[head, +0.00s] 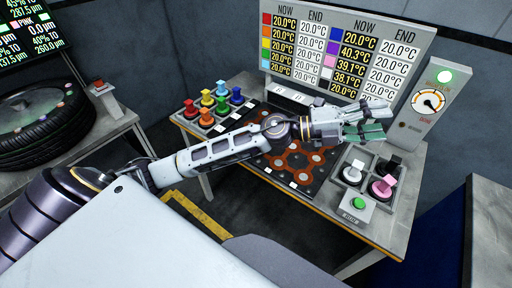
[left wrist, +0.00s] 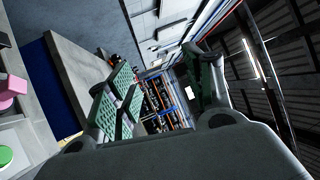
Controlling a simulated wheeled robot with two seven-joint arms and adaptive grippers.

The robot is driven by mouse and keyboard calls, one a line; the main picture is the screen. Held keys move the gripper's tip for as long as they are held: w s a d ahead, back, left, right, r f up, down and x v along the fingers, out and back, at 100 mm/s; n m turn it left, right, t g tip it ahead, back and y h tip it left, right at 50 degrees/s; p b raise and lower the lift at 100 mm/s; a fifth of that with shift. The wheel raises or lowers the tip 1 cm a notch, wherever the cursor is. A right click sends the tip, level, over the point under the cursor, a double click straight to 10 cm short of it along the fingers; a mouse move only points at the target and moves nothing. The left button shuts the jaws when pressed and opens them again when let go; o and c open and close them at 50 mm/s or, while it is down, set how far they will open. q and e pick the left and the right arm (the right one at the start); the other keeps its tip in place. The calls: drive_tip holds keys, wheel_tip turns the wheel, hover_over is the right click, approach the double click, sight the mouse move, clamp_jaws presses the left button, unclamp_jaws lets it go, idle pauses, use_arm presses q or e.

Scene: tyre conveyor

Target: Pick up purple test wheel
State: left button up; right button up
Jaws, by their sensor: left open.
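I cannot make out a purple test wheel in either view. The right-hand wheel holder (head: 366,192) on the table shows a white wheel (head: 354,173), a black wheel (head: 392,167) and a pink wheel (head: 383,187). Its back part is partly hidden by my left gripper. My left gripper (head: 378,120) is open above and behind this holder, its fingers pointing right. In the left wrist view the open fingers (left wrist: 165,92) hold nothing, and the pink wheel (left wrist: 12,86) shows at the left edge. My right gripper is not in view.
A left holder (head: 214,117) has several coloured wheels. An orange-and-black hexagon board (head: 297,163) lies mid-table under my left arm. A temperature display (head: 344,45), a gauge box (head: 428,105) and a green-button box (head: 356,206) stand around it. A tyre (head: 45,128) sits far left.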

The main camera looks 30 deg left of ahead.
use_arm(q)
drive_tip(key=a+f+m+g+y, duration=0.7)
drive_tip(key=a+f+m+y, duration=0.15)
drive_tip(key=f, duration=0.45)
drive_tip(key=w+a+n+y, duration=0.3)
drive_tip(key=a+y, duration=0.7)
drive_tip(key=a, duration=1.5)
drive_tip(key=shift+a+f, duration=0.4)
drive_tip(key=shift+y, duration=0.25)
drive_tip(key=shift+w+d+f+p, duration=0.1)
drive_tip(key=shift+w+f+p, duration=0.1)
drive_tip(key=shift+f, duration=1.25)
drive_tip(key=shift+w+a+f+p, duration=0.1)
drive_tip(key=shift+f+p, duration=0.1)
drive_tip(key=shift+f, duration=1.2)
drive_tip(key=shift+w+d+f+p, duration=0.1)
drive_tip(key=shift+w+f+p, duration=0.1)
drive_tip(key=shift+f, duration=1.25)
drive_tip(key=shift+s+f, duration=0.1)
drive_tip(key=shift+f, duration=0.05)
